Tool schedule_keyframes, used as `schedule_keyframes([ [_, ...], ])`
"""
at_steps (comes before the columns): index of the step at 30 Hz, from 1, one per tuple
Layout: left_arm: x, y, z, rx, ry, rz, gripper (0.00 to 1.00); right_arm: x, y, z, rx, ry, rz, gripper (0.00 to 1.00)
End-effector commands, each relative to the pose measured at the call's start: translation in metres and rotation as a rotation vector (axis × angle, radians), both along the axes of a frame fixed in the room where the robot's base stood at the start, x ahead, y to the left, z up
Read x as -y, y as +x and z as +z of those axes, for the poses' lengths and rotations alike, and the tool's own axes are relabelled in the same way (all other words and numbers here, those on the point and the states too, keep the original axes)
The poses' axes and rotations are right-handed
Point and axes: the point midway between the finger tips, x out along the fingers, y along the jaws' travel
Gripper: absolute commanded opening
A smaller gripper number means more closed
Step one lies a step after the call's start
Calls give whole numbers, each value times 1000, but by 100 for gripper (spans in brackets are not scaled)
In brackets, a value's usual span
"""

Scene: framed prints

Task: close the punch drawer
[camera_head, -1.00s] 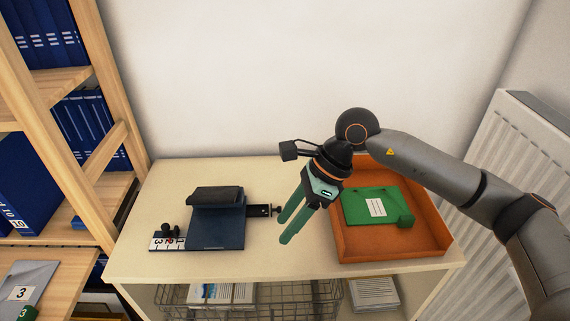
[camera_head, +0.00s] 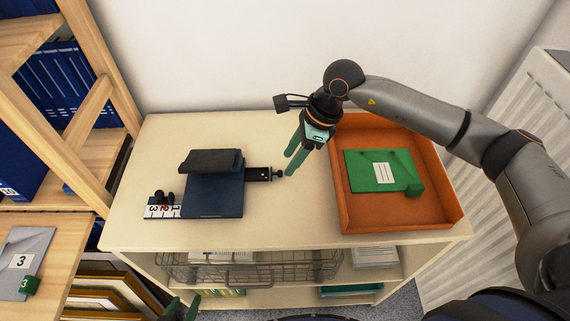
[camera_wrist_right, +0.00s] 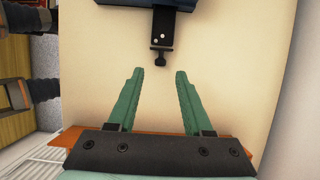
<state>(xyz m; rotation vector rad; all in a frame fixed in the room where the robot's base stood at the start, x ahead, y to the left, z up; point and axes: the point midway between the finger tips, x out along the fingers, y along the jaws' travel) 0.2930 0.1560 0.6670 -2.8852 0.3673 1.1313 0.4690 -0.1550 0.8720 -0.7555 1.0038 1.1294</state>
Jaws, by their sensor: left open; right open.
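The dark blue punch (camera_head: 213,196) stands on the cream cabinet top, its black lever raised at the back. Its black drawer (camera_head: 258,174) sticks out of the right side and ends in a small knob (camera_head: 279,173). In the right wrist view the drawer (camera_wrist_right: 161,25) points at my gripper, and the knob (camera_wrist_right: 159,61) sits just beyond the fingertips, centred between them. My right gripper (camera_head: 290,164) is open, green-fingered and empty, just right of the knob; it also fills the right wrist view (camera_wrist_right: 159,72). Only part of my left gripper (camera_head: 181,308) shows at the bottom edge.
An orange tray (camera_head: 400,217) with a green folder (camera_head: 378,169) stands right of the punch. A numbered strip (camera_head: 163,209) with small black stamps lies to its left. A wire basket (camera_head: 250,271) is under the top. Wooden shelves stand left, a radiator right.

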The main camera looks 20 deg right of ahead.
Motion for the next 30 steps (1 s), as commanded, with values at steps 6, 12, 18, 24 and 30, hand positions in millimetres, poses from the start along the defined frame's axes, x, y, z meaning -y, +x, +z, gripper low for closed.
schedule_keyframes([
  [6,0,0,0,0,1,1,49,-12,3,-28,-2,2,0,50],
  [12,0,0,0,0,1,1,49,-15,4,-36,0,1,-1,50],
  [18,0,0,0,0,1,1,49,-15,4,-37,0,1,0,50],
  [24,0,0,0,0,1,1,49,-15,4,-36,0,1,-1,30],
  [30,0,0,0,0,1,1,49,-15,4,-36,0,1,-1,8],
])
